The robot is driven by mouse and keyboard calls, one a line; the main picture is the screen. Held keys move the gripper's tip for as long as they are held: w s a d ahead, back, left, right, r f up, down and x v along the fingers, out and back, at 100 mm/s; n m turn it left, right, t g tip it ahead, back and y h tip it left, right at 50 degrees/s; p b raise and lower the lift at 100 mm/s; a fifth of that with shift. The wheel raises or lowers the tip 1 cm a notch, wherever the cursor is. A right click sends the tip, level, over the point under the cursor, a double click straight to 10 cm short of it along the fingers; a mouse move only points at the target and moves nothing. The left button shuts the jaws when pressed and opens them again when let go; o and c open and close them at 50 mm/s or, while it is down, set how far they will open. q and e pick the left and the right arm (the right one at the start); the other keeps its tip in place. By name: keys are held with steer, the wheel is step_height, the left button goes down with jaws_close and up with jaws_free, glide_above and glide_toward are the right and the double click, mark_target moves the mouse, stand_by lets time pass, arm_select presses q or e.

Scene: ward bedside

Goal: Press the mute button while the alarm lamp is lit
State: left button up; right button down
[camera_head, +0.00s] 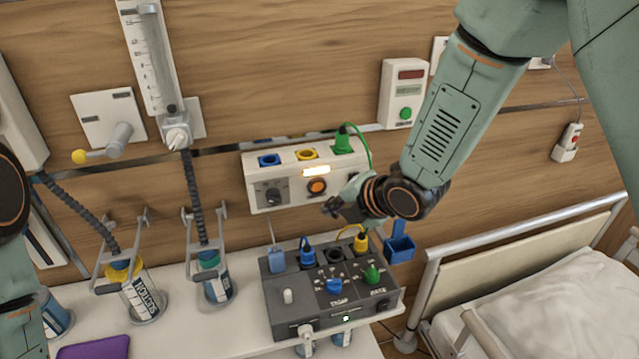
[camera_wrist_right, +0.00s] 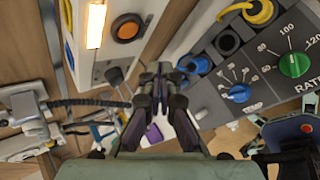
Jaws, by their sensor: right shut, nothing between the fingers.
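A white wall panel (camera_head: 296,200) carries a glowing lamp strip (camera_head: 316,170), lit warm white, with a round orange button (camera_head: 317,186) in a dark ring just below it. In the right wrist view the lit lamp (camera_wrist_right: 95,25) and the orange button (camera_wrist_right: 128,29) also show, at the upper left. My right gripper (camera_head: 335,208) is shut and empty, in front of the panel and a little below and right of the button in the head view. Its closed fingertips also show in the right wrist view (camera_wrist_right: 158,78). They appear apart from the button. My left gripper is out of view.
A grey device (camera_head: 295,318) with knobs and plugs stands on the white table (camera_head: 215,335) below my gripper. A green cable (camera_head: 362,140) hangs at the panel's right. A wall unit (camera_head: 402,90) with a green button and a blue holder (camera_head: 400,247) are close by.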

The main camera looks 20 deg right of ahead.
mark_target(317, 187)
steer(key=w, duration=0.4)
steer(key=shift+a+p, duration=0.2)
steer(key=shift+p, duration=0.15)
steer(key=shift+s+a+r, duration=0.1)
steer(key=shift+a, duration=0.15)
steer(key=shift+d, duration=0.25)
steer(key=shift+a, duration=0.2)
steer(key=shift+d, duration=0.15)
stand_by(0.3)
steer(key=shift+w, duration=0.2)
steer(key=shift+w, duration=0.25)
